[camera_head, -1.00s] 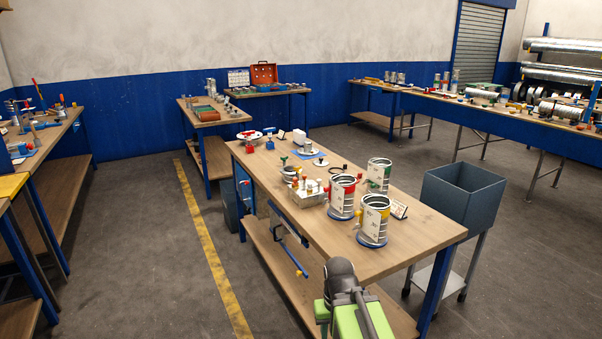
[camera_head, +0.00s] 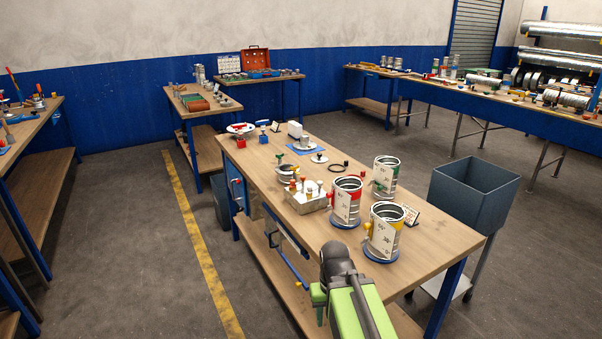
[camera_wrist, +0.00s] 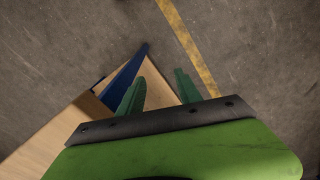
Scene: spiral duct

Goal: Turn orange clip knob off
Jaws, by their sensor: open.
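I cannot make out for certain an orange clip knob. My gripper (camera_wrist: 160,88) is open and empty, with green fingers apart above the bench edge and floor. In the head view my arm is before the bench's near side.
A small dark sign (camera_head: 411,215) stands beside the ducts. A grey bin (camera_head: 474,190) on a stand is right of the bench. Other benches line the walls.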

